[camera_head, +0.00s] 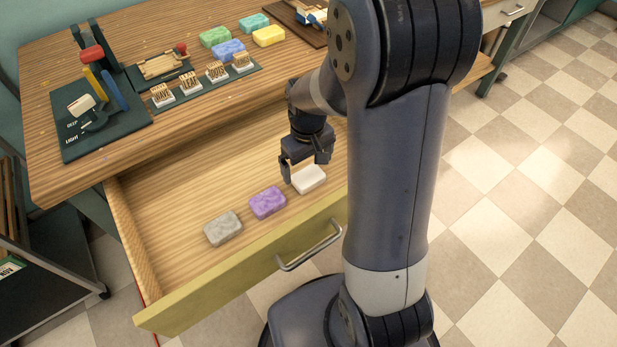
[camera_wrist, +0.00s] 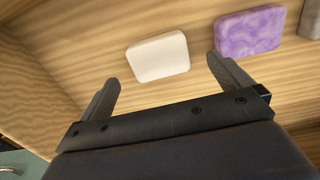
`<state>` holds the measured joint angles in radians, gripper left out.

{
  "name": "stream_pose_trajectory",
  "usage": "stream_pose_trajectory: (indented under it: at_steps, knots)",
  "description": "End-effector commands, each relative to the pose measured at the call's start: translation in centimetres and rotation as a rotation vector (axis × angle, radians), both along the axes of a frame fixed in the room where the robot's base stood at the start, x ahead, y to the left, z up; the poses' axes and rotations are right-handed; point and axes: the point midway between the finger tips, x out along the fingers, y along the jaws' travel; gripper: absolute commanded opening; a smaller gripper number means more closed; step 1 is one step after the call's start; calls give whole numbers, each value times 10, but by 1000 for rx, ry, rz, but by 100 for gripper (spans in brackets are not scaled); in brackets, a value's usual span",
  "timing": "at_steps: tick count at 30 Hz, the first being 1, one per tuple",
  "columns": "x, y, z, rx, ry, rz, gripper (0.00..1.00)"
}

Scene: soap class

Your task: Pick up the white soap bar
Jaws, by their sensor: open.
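The white soap bar (camera_head: 309,179) lies flat in the open drawer, at the right end of a row of soap bars. My gripper (camera_head: 305,172) is above and just beside the white bar, pointing down into the drawer. In the wrist view my gripper (camera_wrist: 160,75) has its two fingers spread apart with nothing between them.
A purple soap bar (camera_head: 267,202) and a grey soap bar (camera_head: 223,228) lie left of the white one. The drawer's front panel (camera_head: 240,262) with its handle stands close by. Green, blue, yellow and teal bars lie on the desk (camera_head: 60,40) above. The drawer's back left is clear.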

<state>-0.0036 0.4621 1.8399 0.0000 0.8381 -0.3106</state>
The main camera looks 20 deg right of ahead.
Motion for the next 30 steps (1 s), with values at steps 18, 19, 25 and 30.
stream_pose_trajectory:
  at_steps: [18,19,25,30]
  knots:
    - [0,-2,-42,0,1,0,92]
    - [0,-2,-42,0,1,0,90]
    - [0,-2,-42,0,1,0,74]
    - [0,-2,-42,0,1,0,60]
